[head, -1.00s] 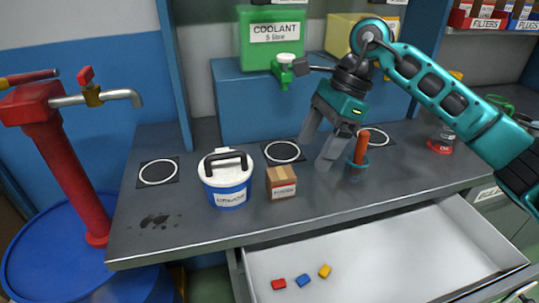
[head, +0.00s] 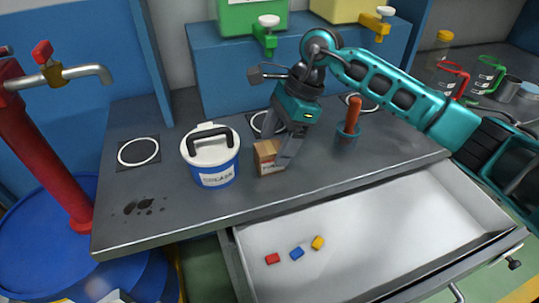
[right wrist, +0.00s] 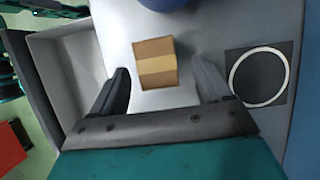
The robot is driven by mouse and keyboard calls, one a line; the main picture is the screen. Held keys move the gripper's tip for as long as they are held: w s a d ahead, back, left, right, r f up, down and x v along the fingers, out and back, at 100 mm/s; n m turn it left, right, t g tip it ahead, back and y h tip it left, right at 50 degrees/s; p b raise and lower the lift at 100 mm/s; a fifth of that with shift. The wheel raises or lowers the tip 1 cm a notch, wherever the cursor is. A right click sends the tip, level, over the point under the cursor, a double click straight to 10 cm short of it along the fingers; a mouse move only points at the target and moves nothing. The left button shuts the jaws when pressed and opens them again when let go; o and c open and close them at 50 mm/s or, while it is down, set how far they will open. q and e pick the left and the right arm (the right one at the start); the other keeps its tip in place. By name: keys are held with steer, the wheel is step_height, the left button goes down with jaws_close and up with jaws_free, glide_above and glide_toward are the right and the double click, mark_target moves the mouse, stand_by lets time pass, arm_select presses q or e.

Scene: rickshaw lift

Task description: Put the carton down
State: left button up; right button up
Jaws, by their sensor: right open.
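The carton (head: 267,160) is a small brown box with a paler tape band on top and a printed label. It stands upright on the grey worktop, right of the white-and-blue tub. My right gripper (head: 279,150) points down at it, with its fingers spread. In the right wrist view the carton (right wrist: 155,64) shows just ahead of the open fingertips, within the gap and nearer the left finger. Nothing is gripped. My left gripper is not in view.
The tub (head: 211,158) with a black handle is close to the carton. A holder with an orange-handled tool (head: 352,118) stands to the right. Circle-marked pads (head: 139,152) lie on the worktop (head: 190,220). The open drawer (head: 375,235) below holds small coloured blocks.

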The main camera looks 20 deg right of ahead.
mark_target(273, 146)
steer(key=shift+x, duration=1.9)
steer(key=shift+a, duration=0.15)
steer(key=c, duration=1.2)
steer(key=shift+r, duration=0.1)
